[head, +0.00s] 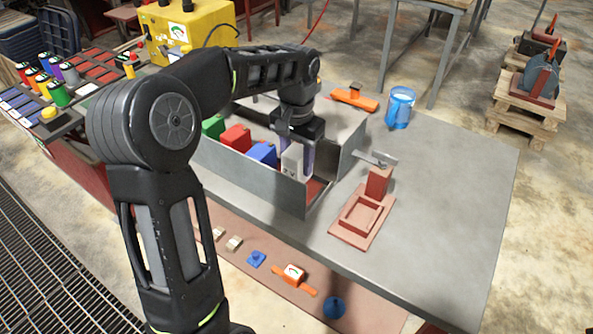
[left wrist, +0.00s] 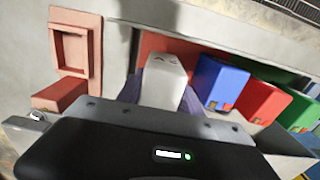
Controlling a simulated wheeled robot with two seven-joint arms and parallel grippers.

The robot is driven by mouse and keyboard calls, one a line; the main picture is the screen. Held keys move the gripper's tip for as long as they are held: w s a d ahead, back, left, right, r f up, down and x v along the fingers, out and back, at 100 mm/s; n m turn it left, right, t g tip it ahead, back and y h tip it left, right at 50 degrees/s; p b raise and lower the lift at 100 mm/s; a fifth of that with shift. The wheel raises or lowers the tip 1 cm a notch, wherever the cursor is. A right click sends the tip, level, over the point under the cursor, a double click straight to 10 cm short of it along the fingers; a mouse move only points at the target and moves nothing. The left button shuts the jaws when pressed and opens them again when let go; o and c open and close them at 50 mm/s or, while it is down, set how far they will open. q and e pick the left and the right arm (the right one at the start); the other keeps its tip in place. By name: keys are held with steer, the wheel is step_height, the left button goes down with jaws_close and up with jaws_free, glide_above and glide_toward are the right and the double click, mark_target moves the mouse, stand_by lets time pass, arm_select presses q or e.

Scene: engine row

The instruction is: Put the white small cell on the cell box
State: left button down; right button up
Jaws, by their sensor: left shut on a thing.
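The white small cell (head: 292,161) is a pale upright block between the fingers of my left gripper (head: 297,152), which is shut on it. It also shows in the left wrist view (left wrist: 163,80). The cell box (head: 248,178) is a long grey metal box on the table. The cell is at its right part, beside a blue cell (head: 262,153). The near wall hides the cell's lower end, and I cannot tell whether it touches the floor of the box. My right gripper is not in view.
A red cell (head: 235,138) and a green cell (head: 213,126) stand left of the blue one. A red stand (head: 366,215) is right of the box. The table's right side is clear.

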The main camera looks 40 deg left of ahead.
arm_select(q)
steer(key=shift+f, duration=1.8)
steer(key=shift+f, duration=0.1)
steer(key=c, duration=0.8)
jaws_free()
steer(key=shift+f, duration=0.1)
step_height(320, 180, up, 12)
steer(key=shift+r+p, duration=0.2)
steer(key=shift+p, duration=0.4)
